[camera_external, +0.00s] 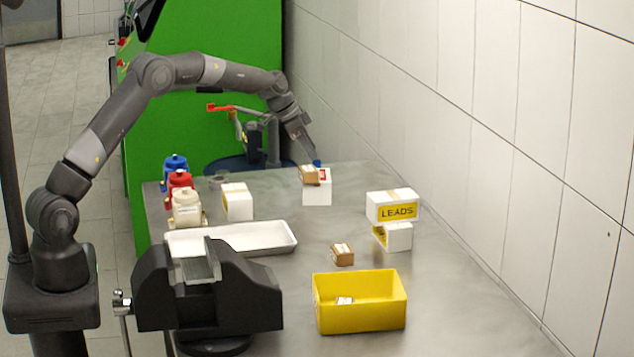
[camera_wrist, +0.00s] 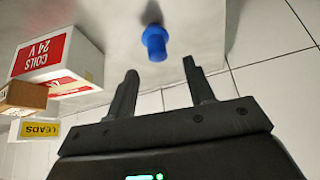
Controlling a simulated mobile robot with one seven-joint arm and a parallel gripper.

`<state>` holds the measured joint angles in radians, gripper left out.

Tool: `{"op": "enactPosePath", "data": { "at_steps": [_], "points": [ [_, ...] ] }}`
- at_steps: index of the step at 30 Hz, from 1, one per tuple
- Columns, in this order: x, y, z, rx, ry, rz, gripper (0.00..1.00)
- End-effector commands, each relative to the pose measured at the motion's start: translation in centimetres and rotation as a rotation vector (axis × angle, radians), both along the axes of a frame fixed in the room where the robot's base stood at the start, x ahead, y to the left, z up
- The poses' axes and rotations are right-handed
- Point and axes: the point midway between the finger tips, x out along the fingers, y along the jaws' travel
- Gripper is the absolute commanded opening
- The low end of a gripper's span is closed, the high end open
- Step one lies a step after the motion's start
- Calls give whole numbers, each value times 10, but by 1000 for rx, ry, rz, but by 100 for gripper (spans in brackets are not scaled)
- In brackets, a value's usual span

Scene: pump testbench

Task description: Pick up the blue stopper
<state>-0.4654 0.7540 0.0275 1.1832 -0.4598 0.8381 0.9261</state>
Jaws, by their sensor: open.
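The blue stopper (camera_wrist: 154,42) shows in the wrist view on the grey table top, beyond the fingertips and between their lines. In the external view only a small blue part of it (camera_external: 317,163) shows, behind the boxes at the table's far end. My gripper (camera_wrist: 160,72) is open and empty, its two dark fingers apart on either side of the stopper's line. The fingers do not appear to touch it. In the external view my gripper (camera_external: 312,153) reaches down at the far end, just above the stopper; its fingertips are hard to make out.
A white and red COILS box (camera_wrist: 58,58) with a brown box (camera_wrist: 24,95) stands close to the stopper. The tiled wall (camera_external: 450,90) runs along the table's right. A LEADS box (camera_external: 392,205), yellow bin (camera_external: 360,318), white tray (camera_external: 270,238) and vise (camera_external: 240,290) are nearer.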

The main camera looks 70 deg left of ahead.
Motion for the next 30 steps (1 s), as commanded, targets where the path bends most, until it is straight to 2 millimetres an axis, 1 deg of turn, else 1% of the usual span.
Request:
{"op": "enactPosePath", "data": {
  "at_steps": [1,8,15,18,23,24,26,30],
  "points": [
    [4,-1,-8,-1,1,0,48],
    [12,-3,-23,0,0,1,48],
    [26,-7,-55,-1,1,0,48],
    [30,-7,-61,1,0,0,48],
    [30,-8,-61,1,-1,0,48],
    [30,-8,-61,1,-1,0,48],
    [30,-8,-61,1,0,0,43],
    [30,-8,-61,0,0,0,31]
  ]
}}
